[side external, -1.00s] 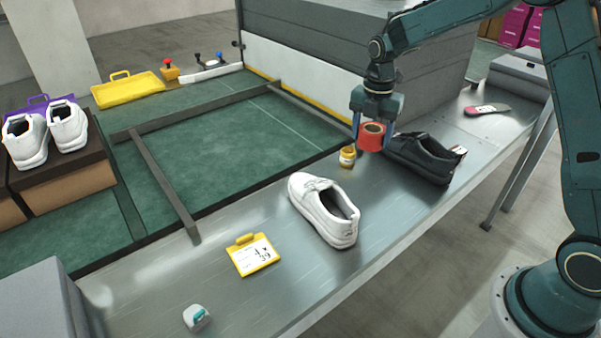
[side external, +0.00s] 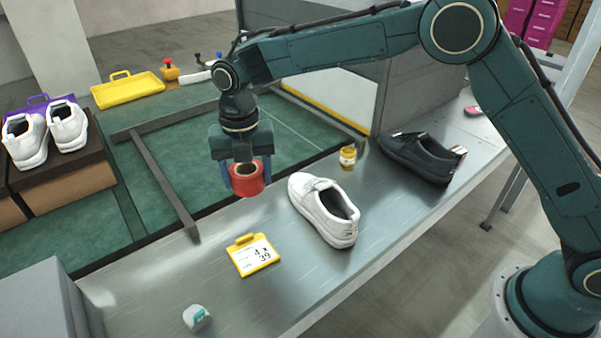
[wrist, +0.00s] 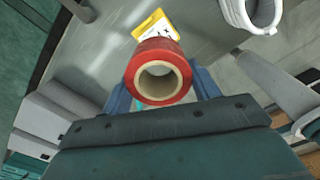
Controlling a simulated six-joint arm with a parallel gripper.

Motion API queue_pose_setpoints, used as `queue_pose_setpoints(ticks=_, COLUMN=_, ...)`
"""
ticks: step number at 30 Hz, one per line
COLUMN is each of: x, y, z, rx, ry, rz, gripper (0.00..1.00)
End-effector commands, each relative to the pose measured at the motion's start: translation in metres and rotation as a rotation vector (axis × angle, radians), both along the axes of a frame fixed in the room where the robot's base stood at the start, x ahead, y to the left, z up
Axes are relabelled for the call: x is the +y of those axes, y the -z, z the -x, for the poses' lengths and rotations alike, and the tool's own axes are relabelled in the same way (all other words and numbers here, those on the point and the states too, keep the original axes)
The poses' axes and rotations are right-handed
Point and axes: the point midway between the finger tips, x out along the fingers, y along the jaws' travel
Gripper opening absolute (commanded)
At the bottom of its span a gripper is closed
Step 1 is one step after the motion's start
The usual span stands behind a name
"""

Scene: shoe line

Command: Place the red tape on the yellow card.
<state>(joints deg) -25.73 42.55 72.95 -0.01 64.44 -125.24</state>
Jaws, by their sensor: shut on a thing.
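The red tape (side external: 250,181) is a thick red roll with a pale core. My gripper (side external: 246,178) is shut on it and holds it up in the air, to the left of the white shoe. In the side view the yellow card (side external: 253,256), with a white label, lies on the metal bench below the tape. In the wrist view the red tape (wrist: 158,72) sits between the blue fingers, and the yellow card (wrist: 155,26) shows just beyond it, partly hidden by the roll.
A white shoe (side external: 324,211) stands right of the card. A black shoe (side external: 419,158) and a small yellow jar (side external: 347,157) are farther back. A small white-and-teal item (side external: 197,318) lies in front. The green conveyor (side external: 90,220) has dark rails (side external: 165,187).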

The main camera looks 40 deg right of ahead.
Motion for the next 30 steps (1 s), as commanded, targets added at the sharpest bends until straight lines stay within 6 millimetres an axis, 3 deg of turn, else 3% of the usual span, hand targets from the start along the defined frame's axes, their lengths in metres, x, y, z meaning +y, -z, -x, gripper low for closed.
queue_pose_setpoints(ticks=4, x=0.016, y=0.0, z=0.004, rx=0.0, ry=-0.031, rz=0.001, gripper=0.37)
queue_pose_setpoints(ticks=14, x=0.018, y=0.006, z=0.004, rx=0.001, ry=-0.036, rz=0.0, gripper=0.37)
queue_pose_setpoints(ticks=20, x=0.017, y=0.032, z=0.005, rx=0.005, ry=-0.035, rz=0.002, gripper=0.37)
queue_pose_setpoints(ticks=30, x=0.017, y=0.096, z=0.005, rx=0.003, ry=-0.035, rz=0.002, gripper=0.37)
